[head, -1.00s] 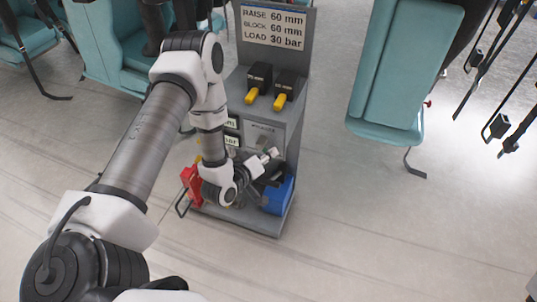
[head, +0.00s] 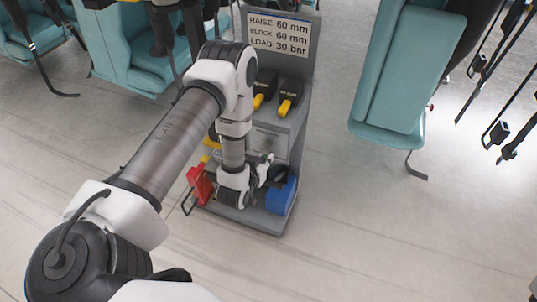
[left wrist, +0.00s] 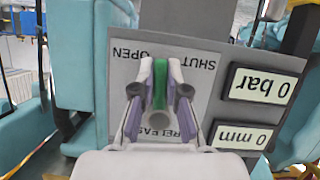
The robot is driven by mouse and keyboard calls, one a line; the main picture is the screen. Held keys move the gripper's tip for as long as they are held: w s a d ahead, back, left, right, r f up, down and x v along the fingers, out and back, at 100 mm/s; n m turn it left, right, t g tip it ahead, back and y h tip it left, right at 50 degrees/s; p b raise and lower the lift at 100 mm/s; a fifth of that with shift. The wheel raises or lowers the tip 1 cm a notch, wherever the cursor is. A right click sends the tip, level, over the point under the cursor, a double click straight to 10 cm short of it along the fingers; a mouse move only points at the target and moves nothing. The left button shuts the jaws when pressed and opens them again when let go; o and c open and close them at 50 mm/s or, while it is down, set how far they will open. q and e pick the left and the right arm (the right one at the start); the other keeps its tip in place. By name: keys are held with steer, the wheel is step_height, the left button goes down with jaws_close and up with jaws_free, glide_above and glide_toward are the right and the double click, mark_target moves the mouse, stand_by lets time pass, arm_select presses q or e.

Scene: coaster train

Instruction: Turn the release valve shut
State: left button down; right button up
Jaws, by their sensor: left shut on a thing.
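The release valve's green handle (left wrist: 160,82) stands on a pale plate lettered OPEN, SHUT and RELEASE, upside down in the left wrist view. My left gripper (left wrist: 159,92) is shut on this handle, one finger on each side. The handle lies straight up and down in that picture; I cannot tell which mark it points at. In the head view my left arm reaches down to the front of the grey cart (head: 276,222) and hides the valve. My right gripper is not in view.
Two displays beside the plate read 0 bar (left wrist: 264,85) and 0 mm (left wrist: 243,136). Yellow-handled levers (head: 284,107) top the cart, under a sign (head: 275,34). A red jack-like thing (head: 200,186) and blue cylinder (head: 281,196) sit low.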

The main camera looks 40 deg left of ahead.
mark_target(257, 147)
arm_select(q)
steer(key=m+y+p, duration=0.1)
steer(key=a+m+y+p, duration=0.1)
steer(key=m, duration=0.1)
steer(key=a+m+y, duration=0.1)
steer(key=shift+s+a+r+m+g+p, duration=0.15)
steer(key=shift+s+r+m+g+p, duration=0.15)
steer(key=shift+r+m+p, duration=0.1)
steer(key=shift+a+r+m+y+p, duration=0.2)
steer(key=shift+a+m+y+p, duration=0.15)
steer(key=shift+m+y, duration=0.6)
steer(key=shift+a, duration=0.1)
steer(key=c, duration=1.2)
jaws_free()
steer(key=shift+s, duration=0.15)
